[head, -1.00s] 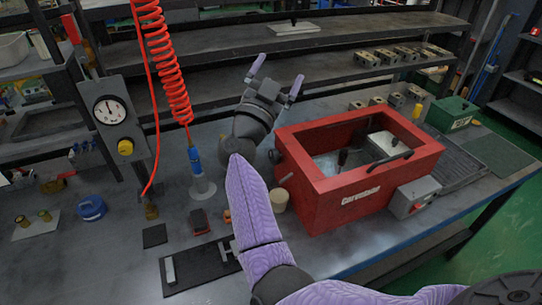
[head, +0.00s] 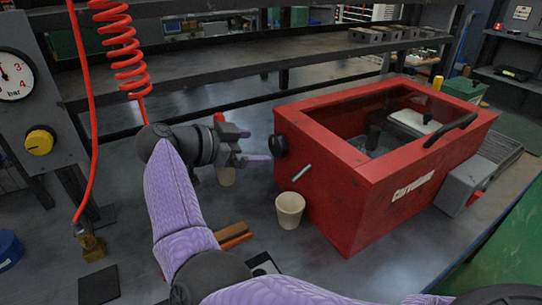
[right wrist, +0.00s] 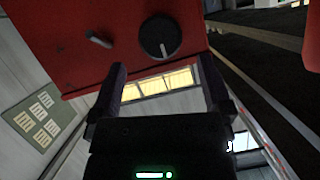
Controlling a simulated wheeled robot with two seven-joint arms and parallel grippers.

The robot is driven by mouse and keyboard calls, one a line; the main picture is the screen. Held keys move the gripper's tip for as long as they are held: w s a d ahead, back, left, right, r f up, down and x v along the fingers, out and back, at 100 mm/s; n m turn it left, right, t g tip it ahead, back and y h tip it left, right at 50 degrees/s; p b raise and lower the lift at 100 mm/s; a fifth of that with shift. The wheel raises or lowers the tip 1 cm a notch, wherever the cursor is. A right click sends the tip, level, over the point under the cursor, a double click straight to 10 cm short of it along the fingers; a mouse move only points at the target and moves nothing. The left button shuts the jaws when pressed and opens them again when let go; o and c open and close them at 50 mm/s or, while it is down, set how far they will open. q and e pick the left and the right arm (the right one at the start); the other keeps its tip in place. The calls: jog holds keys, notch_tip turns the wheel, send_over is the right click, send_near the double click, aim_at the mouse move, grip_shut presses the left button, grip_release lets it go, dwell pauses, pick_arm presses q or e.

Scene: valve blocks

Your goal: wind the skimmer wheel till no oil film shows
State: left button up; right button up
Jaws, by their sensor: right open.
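My left gripper is out of view.
A grey box with a red switch (head: 468,190) adjoins the tank's right front. A gauge panel (head: 25,90) and a red coiled hose (head: 120,50) stand at the left. A brown-orange block (head: 232,235) lies near my right forearm. Bench left of the cup is mostly clear.

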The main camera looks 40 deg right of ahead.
aim_at(274, 147)
jog(key=b+x, duration=0.1)
jog(key=x, duration=0.5)
jog(key=shift+a+f, duration=0.1)
jog(key=shift+d+f+b, duration=0.1)
jog(key=shift+d+b, duration=0.25)
jog(key=shift+d, duration=0.15)
jog(key=c, duration=1.2)
jog(key=shift+o, duration=0.2)
jog(key=shift+r+p, duration=0.2)
jog(key=shift+p, duration=0.45)
jog(key=shift+r+m+t+p, duration=0.1)
jog(key=shift+m+t+p, duration=0.5)
jog(key=shift+m+p, duration=0.5)
jog(key=shift+m+t+h+p, duration=0.3)
jog(key=shift+m+t+p, duration=0.35)
jog(key=shift+p, duration=0.45)
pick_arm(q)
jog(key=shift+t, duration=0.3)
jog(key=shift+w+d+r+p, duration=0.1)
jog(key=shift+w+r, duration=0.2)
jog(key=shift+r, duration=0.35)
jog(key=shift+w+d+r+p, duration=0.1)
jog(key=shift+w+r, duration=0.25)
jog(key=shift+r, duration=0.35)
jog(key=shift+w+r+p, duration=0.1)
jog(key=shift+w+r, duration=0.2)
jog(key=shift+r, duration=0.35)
pick_arm(e)
jog(key=shift+f+m+t, duration=0.25)
jog(key=shift+m, duration=0.4)
